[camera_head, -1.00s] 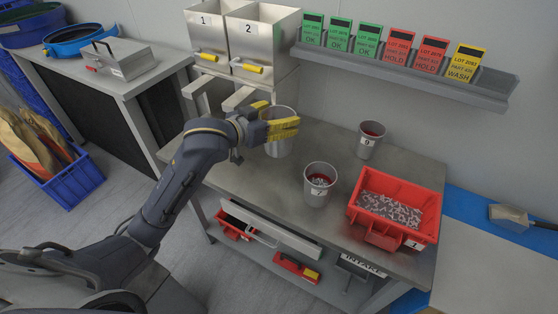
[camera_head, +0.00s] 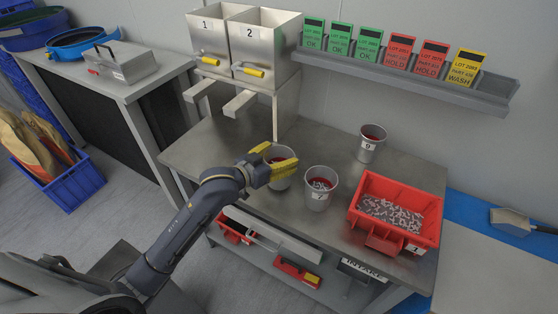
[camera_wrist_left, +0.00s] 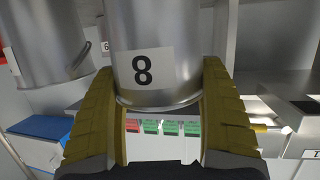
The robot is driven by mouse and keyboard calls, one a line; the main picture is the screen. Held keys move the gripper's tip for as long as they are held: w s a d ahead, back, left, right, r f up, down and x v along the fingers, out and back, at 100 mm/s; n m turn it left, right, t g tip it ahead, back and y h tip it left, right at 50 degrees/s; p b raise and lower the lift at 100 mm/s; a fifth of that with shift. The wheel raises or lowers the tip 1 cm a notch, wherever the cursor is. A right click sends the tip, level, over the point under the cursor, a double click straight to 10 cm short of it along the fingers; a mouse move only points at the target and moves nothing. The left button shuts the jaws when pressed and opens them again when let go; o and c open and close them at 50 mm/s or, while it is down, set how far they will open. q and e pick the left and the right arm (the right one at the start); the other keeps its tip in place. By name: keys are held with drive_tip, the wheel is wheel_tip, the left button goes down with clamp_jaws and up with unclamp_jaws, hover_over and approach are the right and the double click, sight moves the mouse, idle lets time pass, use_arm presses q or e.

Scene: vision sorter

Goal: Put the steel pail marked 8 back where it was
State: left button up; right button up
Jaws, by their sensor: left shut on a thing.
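The steel pail marked 8 (camera_wrist_left: 148,60) sits between the two yellow fingers of my left gripper (camera_wrist_left: 160,110) in the left wrist view, its label facing the camera. In the head view my left gripper (camera_head: 281,158) is shut around this pail (camera_head: 284,184), which is partly hidden by the fingers. It is over the front part of the steel table (camera_head: 225,150), just left of the pail marked 7 (camera_head: 318,197). I cannot tell whether its base touches the table. My right gripper is out of view.
Another pail (camera_head: 371,145) stands at the table's back. A red bin (camera_head: 400,190) of small parts is at the right. Hoppers 1 (camera_head: 208,45) and 2 (camera_head: 262,50) stand at the back left. The tabletop between hoppers and pails is clear.

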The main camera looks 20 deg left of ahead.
use_arm(q)
drive_tip(key=shift+f, duration=0.75)
drive_tip(key=shift+f, duration=0.1)
drive_tip(key=o, duration=1.6)
drive_tip(key=shift+f, duration=0.1)
drive_tip(key=shift+c, duration=0.2)
drive_tip(key=shift+s+r, duration=0.15)
drive_tip(key=shift+r, duration=0.05)
drive_tip(key=v, duration=1.1)
drive_tip(key=shift+s+r, duration=0.2)
drive_tip(key=shift+s, duration=0.1)
drive_tip(key=shift+a, duration=0.15)
